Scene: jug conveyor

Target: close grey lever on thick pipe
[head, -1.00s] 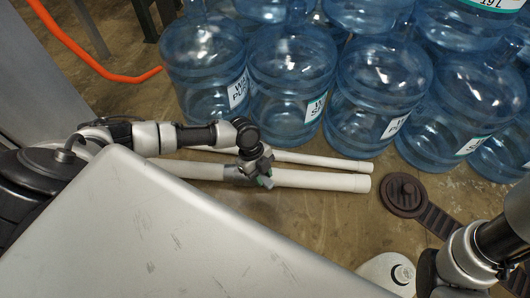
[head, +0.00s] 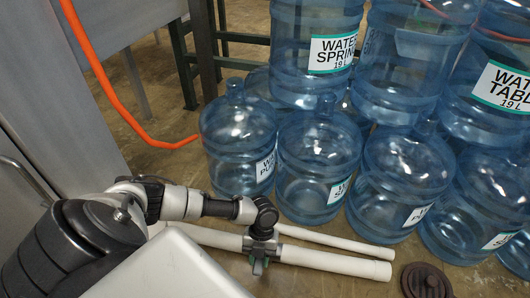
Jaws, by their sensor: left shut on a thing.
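The thick white pipe (head: 338,263) lies on the floor at the lower middle of the head view. A dark grey fitting sits around it below my left gripper. My left gripper (head: 262,241) points down onto this fitting and is shut on the grey lever there, which is mostly hidden by the fingers. Whether the lever lies along or across the pipe cannot be told. My right gripper is out of view.
A thinner white pipe (head: 325,239) lies behind the thick one. Several blue water jugs (head: 318,165) stand close behind the pipes, some stacked. An orange hose (head: 100,75) hangs at left. A round brown object (head: 425,281) lies at the lower right.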

